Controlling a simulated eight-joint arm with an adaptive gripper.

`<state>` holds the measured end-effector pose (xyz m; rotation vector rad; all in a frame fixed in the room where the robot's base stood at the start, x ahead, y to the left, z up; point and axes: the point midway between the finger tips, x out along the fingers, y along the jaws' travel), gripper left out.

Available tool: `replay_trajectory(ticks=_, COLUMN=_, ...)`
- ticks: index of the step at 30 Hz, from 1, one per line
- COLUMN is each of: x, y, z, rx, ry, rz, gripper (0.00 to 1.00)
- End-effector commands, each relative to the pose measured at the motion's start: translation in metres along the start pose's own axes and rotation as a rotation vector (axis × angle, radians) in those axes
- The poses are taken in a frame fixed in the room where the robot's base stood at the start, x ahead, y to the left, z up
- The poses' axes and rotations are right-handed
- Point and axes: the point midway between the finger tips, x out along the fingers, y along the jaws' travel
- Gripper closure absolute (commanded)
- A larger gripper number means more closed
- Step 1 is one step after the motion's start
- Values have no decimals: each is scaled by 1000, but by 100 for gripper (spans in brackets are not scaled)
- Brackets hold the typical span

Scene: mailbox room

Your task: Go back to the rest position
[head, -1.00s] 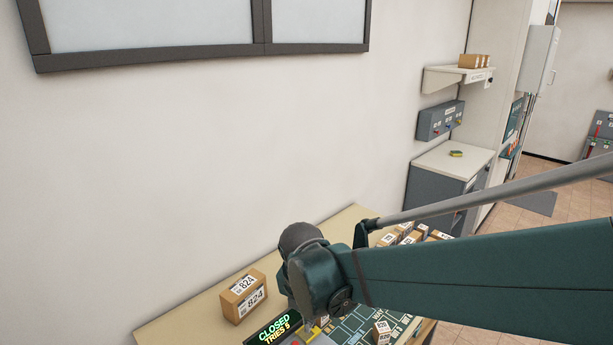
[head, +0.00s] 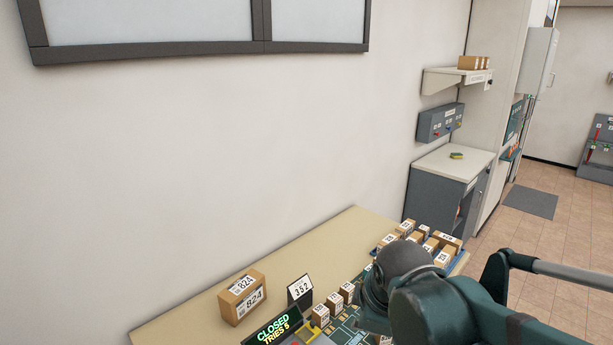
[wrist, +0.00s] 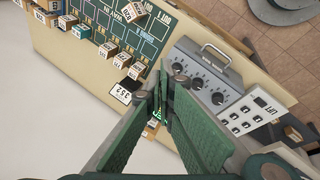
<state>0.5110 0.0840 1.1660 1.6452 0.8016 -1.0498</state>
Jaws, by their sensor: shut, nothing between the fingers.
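My gripper (wrist: 164,90) shows in the wrist view with its two green fingers together and nothing between them. It hangs above the table (wrist: 66,62), apart from the things on it. In the head view my arm crosses the lower right, and the fingers are out of sight. The green board (wrist: 92,12) with printed fields lies on the table below, with several small numbered boxes (wrist: 122,60) along it.
A box marked 824 (head: 242,297) stands on the table beside a "CLOSED TRIES 5" display (head: 273,328). A 352 card (head: 300,290) stands near it. A grey device with dials (wrist: 203,82) sits by my fingers in the wrist view. The wall and grey cabinet (head: 436,199) are behind.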

Motion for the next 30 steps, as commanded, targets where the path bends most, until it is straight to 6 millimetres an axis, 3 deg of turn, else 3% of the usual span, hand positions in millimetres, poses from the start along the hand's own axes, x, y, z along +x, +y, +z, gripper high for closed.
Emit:
replay_trajectory(ticks=21, x=-22, y=-34, z=85, rx=1035, ry=117, rz=126, gripper=100)
replay_trajectory(ticks=30, x=-26, y=-41, z=100, rx=1252, ry=157, rz=146, gripper=100)
